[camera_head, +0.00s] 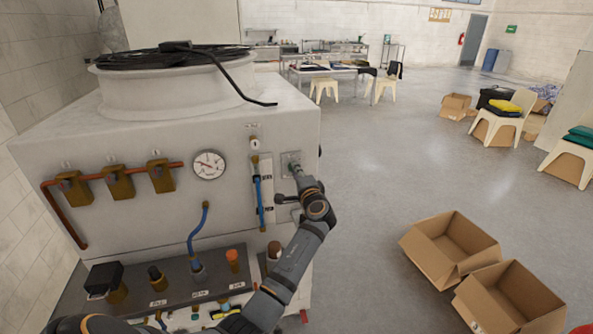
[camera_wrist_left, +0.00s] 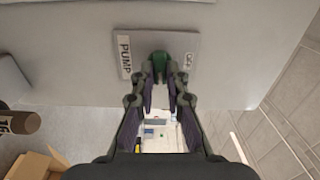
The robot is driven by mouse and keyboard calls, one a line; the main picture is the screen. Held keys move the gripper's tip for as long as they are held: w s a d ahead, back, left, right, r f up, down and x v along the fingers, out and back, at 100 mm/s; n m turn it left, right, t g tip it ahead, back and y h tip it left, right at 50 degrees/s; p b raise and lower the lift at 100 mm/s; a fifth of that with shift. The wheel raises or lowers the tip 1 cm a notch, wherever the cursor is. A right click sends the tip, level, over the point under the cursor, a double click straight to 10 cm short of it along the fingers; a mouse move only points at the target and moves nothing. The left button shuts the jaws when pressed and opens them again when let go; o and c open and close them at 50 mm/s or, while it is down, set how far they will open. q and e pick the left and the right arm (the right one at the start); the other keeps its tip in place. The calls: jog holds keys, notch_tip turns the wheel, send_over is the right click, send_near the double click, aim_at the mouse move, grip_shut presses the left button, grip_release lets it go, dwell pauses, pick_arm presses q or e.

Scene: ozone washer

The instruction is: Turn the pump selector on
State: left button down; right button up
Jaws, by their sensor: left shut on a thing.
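The pump selector is a dark green knob (camera_wrist_left: 159,59) on a grey plate (camera_wrist_left: 205,48) with the labels "PUMP" and "OFF". My left gripper (camera_wrist_left: 160,76) is shut on the knob, with a fingertip on each side of it. In the head view, my left gripper (camera_head: 293,168) reaches the plate (camera_head: 285,157) at the right of the white washer's front panel (camera_head: 225,190). There the gripper hides the knob. My right gripper is not in view.
A round gauge (camera_head: 209,164), a blue tube (camera_head: 259,200) and brass valves (camera_head: 160,176) sit left of the gripper. A lower dark panel (camera_head: 180,287) carries several fittings. Open cardboard boxes (camera_head: 430,262) stand on the floor to the right, with clear floor beyond them.

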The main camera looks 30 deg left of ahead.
pick_arm(q)
jog(key=shift+m, duration=0.5)
jog(key=c, duration=1.4)
grip_release()
jog(key=shift+o, duration=0.2)
jog(key=v, duration=0.7)
jog(key=shift+s+d, duration=0.1)
jog(key=shift+s, duration=0.05)
